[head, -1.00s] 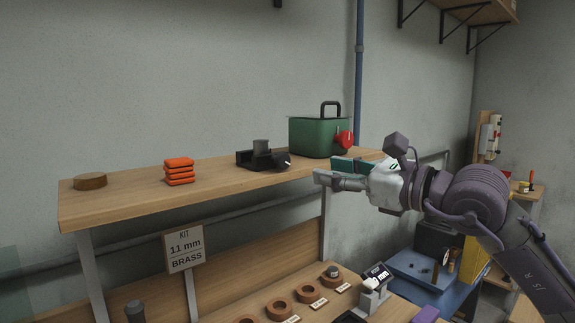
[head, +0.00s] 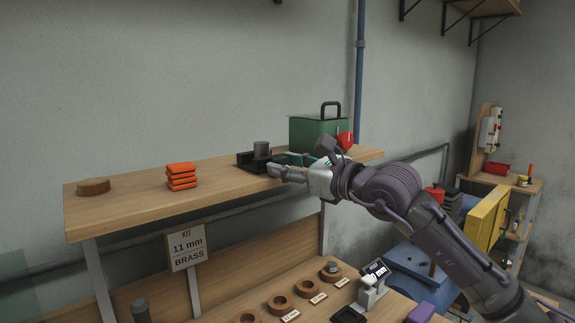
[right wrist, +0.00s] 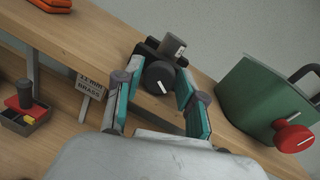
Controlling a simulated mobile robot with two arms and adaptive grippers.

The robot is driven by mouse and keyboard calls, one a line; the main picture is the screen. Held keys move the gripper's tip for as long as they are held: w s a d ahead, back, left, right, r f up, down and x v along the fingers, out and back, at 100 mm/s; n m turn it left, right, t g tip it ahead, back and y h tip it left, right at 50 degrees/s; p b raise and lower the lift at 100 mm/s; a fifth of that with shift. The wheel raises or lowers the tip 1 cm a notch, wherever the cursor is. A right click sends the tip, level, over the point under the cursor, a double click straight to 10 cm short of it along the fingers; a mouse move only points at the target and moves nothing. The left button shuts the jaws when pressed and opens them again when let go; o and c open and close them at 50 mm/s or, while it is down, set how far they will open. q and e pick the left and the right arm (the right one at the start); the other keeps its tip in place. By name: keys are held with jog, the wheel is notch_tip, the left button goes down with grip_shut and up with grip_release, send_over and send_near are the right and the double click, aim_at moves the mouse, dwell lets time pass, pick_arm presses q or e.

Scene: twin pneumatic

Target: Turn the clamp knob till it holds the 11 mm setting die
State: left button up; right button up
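The black clamp (head: 246,158) sits on the wooden shelf, with a dark grey cylinder, seemingly the setting die (head: 261,148), standing in it. In the right wrist view the die (right wrist: 173,46) shows behind the round black clamp knob (right wrist: 158,77), which carries a white pointer line. My right gripper (head: 278,164) is at the clamp's right side and hides the knob in the head view. In the right wrist view its open fingers (right wrist: 154,90) stand either side of the knob, with gaps visible; contact cannot be made out. My left gripper is not in view.
A green box (head: 312,133) with a red knob (head: 345,141) stands just right of the clamp, behind my right gripper. Orange blocks (head: 181,176) and a wooden disc (head: 94,186) lie further left on the shelf (head: 135,196). A sign (head: 186,247) reads 11 mm brass.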

grip_shut()
jog(key=m+b, duration=0.4)
jog(key=b, duration=0.1)
jog(key=shift+f, duration=0.1)
jog(key=shift+o, duration=0.9)
grip_release()
jog(key=v, duration=1.2)
jog(key=shift+f, duration=0.25)
jog(key=shift+a, duration=0.1)
